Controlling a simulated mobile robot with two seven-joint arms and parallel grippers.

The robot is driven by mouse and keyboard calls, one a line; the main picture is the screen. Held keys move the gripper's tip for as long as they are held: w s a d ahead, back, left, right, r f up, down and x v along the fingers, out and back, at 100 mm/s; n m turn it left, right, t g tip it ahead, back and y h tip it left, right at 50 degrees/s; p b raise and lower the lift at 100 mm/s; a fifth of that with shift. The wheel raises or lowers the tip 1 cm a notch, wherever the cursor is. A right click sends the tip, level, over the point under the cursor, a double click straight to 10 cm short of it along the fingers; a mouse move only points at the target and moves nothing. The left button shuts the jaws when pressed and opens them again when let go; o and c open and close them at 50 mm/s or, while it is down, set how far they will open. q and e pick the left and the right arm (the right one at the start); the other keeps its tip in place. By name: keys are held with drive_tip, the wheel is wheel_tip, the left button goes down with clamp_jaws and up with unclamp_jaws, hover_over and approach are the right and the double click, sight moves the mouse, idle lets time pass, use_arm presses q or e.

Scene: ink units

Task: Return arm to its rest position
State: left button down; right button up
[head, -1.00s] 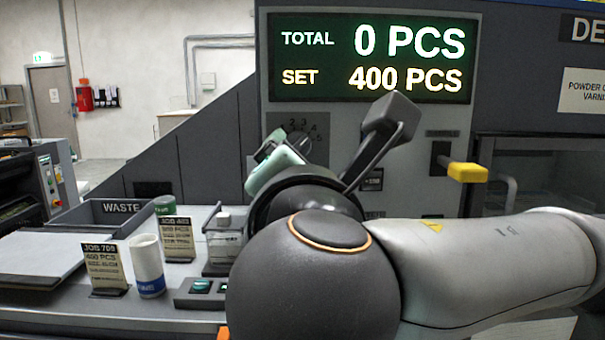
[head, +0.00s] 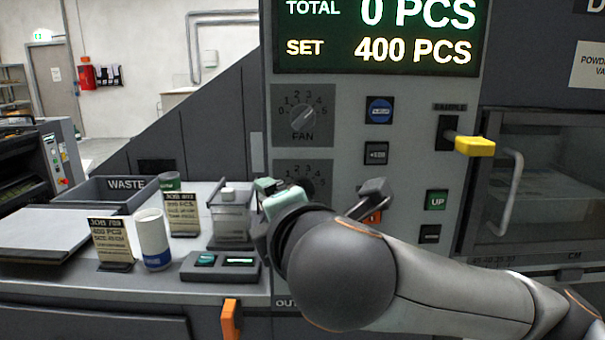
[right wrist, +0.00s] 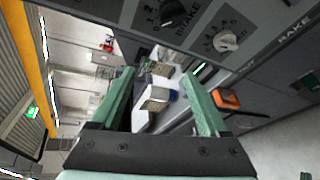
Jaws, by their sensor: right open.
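My right arm comes in from the right in the head view and ends in front of the control panel (head: 345,155). My right gripper (head: 318,195) is partly hidden behind its own wrist there. In the right wrist view the two green fingers of the right gripper (right wrist: 160,95) stand wide apart with nothing held between them. A white cup (right wrist: 158,98) shows beyond them, apart from the fingers; it also stands on the counter in the head view (head: 152,240). My left gripper is not in view.
The panel has a fan knob (head: 303,117), a yellow lever (head: 474,146) and a green UP button (head: 437,200). Job cards (head: 110,245), a clear container (head: 231,218) and a waste bin (head: 85,190) sit on the counter at left. An orange handle (head: 230,320) juts from the counter front.

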wheel_tip(320, 180, down, 28)
drive_tip(key=d+r+m+g+y, duration=0.1)
drive_tip(key=d+m+g+y, duration=0.25)
drive_tip(key=m, duration=0.85)
drive_tip(key=s+d+f+m+h, duration=0.1)
drive_tip(key=s+d+f+m, duration=0.1)
drive_tip(key=f, duration=0.3)
drive_tip(key=s+d+f+m+h, duration=0.1)
drive_tip(key=d+f+m, duration=0.15)
drive_tip(key=f, duration=0.35)
drive_tip(key=s+d+f+m+g+h, duration=0.25)
drive_tip(key=s+d+f+m, duration=0.5)
drive_tip(key=s+f, duration=0.7)
use_arm(q)
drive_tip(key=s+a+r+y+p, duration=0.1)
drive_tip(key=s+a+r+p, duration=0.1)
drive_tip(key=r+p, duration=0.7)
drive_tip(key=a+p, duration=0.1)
drive_tip(key=p, duration=0.3)
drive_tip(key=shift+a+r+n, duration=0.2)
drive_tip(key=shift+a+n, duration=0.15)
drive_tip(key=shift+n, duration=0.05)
use_arm(e)
drive_tip(key=s+d+r+n+t+h, duration=0.1)
drive_tip(key=d+r, duration=0.4)
drive_tip(key=r, duration=0.5)
drive_tip(key=shift+s, duration=0.45)
